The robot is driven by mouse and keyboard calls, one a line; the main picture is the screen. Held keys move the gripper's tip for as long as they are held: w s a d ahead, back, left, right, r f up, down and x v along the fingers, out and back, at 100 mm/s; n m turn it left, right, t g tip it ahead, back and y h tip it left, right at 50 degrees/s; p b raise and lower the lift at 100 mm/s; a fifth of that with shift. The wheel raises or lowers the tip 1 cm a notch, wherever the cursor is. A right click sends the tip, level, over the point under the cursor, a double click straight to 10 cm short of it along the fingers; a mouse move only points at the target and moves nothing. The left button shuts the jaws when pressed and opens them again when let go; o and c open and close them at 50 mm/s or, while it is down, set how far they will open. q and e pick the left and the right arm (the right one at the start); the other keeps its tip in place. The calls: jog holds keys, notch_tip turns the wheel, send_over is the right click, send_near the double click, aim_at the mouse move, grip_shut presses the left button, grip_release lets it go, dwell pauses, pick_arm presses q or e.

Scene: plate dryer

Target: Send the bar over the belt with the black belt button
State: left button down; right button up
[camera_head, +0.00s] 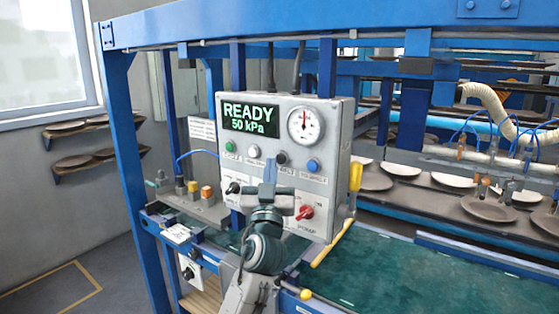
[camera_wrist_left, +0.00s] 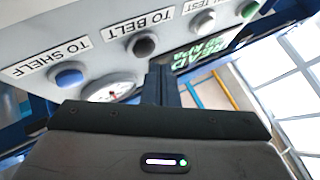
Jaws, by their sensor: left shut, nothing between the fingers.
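The black belt button (camera_head: 282,158) is on the grey control panel (camera_head: 262,205), between a white and a blue button. In the left wrist view the black button (camera_wrist_left: 143,45) sits by the label "TO BELT". My left gripper (camera_head: 270,170) is shut and empty in front of the panel, its tips just below and left of the black button in the head view. The shut fingers (camera_wrist_left: 160,85) also show in the left wrist view; I cannot tell whether they touch the panel. A pale bar (camera_head: 470,160) with several fittings and hoses is over plates at the right. The green belt (camera_head: 400,272) runs below.
The screen (camera_head: 249,116) reads READY, 50 kPa, beside a gauge (camera_head: 306,125). A red knob (camera_head: 306,212) and a black knob (camera_head: 233,188) sit lower on the panel. A blue frame post (camera_head: 130,170) stands left. A yellow handle (camera_head: 355,177) is at the panel's right edge.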

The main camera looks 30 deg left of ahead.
dwell(0.7)
pick_arm(q)
jog(key=shift+w+b, duration=0.4)
jog(key=shift+w, duration=0.1)
